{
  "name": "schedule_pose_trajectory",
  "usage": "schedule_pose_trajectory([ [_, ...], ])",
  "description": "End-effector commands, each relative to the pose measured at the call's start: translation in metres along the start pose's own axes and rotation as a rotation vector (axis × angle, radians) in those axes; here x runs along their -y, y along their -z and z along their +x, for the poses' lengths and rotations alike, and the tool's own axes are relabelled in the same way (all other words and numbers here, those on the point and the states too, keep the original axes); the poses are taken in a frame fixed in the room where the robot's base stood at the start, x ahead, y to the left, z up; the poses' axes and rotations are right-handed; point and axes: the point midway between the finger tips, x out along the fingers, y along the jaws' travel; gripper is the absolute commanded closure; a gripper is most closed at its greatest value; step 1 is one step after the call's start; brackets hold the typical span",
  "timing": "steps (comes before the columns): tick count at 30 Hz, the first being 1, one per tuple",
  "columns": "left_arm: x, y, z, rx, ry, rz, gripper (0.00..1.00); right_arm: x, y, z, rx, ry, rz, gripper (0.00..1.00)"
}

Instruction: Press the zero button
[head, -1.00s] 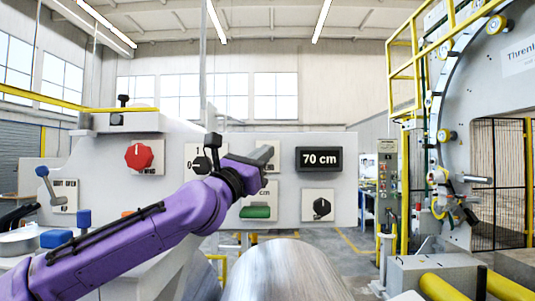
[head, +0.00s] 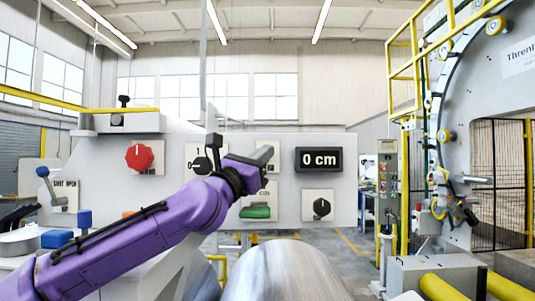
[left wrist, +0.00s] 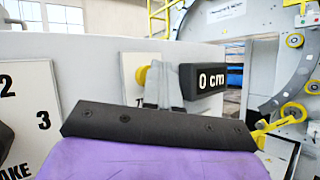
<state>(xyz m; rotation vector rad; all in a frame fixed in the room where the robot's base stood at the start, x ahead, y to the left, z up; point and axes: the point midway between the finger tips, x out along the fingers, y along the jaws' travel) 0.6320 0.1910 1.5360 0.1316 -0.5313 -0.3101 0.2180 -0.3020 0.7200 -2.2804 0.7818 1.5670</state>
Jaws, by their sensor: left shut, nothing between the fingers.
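My left gripper (head: 264,154) is shut and empty, its grey fingertips at the control panel just left of the black length display (head: 319,159). The display reads 0 cm. In the left wrist view a yellow button (left wrist: 141,76) shows on a white plate beside the shut fingertips (left wrist: 165,84), which partly cover it. I cannot tell whether the fingers touch it. The display also shows at the right of that view (left wrist: 204,79). In the head view my left gripper hides the button. My right gripper is not in view.
The panel also carries a red knob (head: 139,156), a black dial (head: 203,164), a green switch (head: 256,212) and a black knob (head: 321,207). A large metal coil (head: 285,272) lies below in front. The big ring machine (head: 500,95) stands at right.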

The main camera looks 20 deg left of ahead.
Motion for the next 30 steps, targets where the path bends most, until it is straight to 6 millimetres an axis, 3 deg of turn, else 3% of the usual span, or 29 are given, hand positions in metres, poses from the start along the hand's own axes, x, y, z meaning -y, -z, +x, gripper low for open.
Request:
schedule_pose_trajectory([
  [21, 0.011, -0.01, -0.015, 0.0, -0.001, 0.0, 1.0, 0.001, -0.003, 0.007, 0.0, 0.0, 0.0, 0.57],
  [30, 0.025, -0.024, -0.036, 0.002, 0.0, 0.002, 1.0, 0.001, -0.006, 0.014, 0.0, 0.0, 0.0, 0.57],
])
